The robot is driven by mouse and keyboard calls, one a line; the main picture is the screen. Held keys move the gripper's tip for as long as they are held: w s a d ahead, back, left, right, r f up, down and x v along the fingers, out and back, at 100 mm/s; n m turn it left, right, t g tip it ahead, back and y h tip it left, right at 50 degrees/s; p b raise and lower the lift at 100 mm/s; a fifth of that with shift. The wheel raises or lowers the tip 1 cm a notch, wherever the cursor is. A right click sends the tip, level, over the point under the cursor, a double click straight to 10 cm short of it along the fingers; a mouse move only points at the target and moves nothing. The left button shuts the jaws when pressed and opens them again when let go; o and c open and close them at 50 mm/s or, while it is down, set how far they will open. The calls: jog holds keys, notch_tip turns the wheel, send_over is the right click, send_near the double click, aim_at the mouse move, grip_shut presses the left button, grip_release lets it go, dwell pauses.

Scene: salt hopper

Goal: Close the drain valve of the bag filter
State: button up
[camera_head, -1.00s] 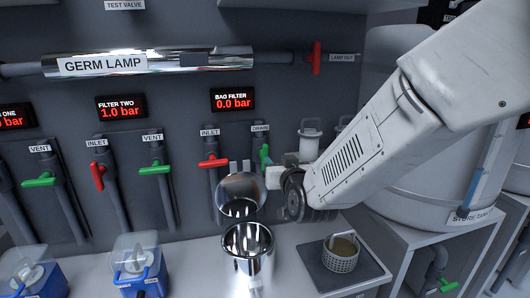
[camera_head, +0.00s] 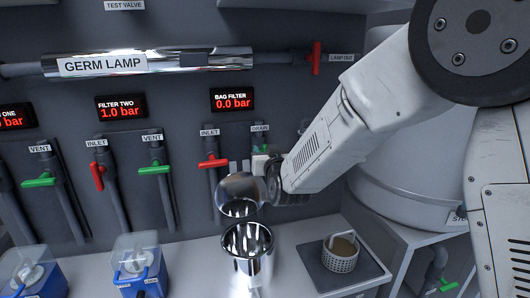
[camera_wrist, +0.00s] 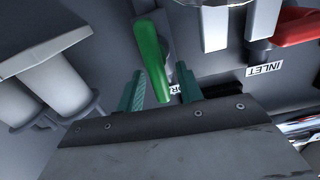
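The bag filter's drain valve has a green handle, largely hidden behind my gripper in the head view; a bit of green (camera_head: 263,148) shows under the DRAIN label (camera_head: 260,128). In the wrist view the green handle (camera_wrist: 151,52) points toward me, its near end between the two teal fingers. My gripper (camera_wrist: 160,75) is open around that end, with a gap visible on each side. In the head view my gripper (camera_head: 258,163) is at the drain pipe. The bag filter display (camera_head: 232,100) reads 0.0 bar.
The red INLET handle (camera_head: 213,161) is just left of the drain; it also shows in the wrist view (camera_wrist: 298,25). A shiny metal vessel (camera_head: 247,250) with an open lid (camera_head: 240,195) stands below. White cylinders (camera_wrist: 60,90) are at the wrist view's left. A basket (camera_head: 340,254) stands right.

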grip_shut()
jog(key=m, duration=0.3)
jog(key=shift+d+f+m, duration=0.1)
jog(key=shift+d+m, duration=0.2)
jog(key=shift+m, duration=0.1)
jog(key=shift+w+d+f+m, duration=0.1)
jog(key=shift+d+f+m, duration=0.2)
jog(key=shift+m, duration=1.95)
jog(key=shift+w+d+f+m, duration=0.15)
jog(key=shift+f+m, duration=0.2)
jog(key=shift+m, duration=1.85)
jog(key=shift+d+f+m, duration=0.2)
jog(key=shift+f+m, duration=0.15)
jog(key=shift+m, duration=1.9)
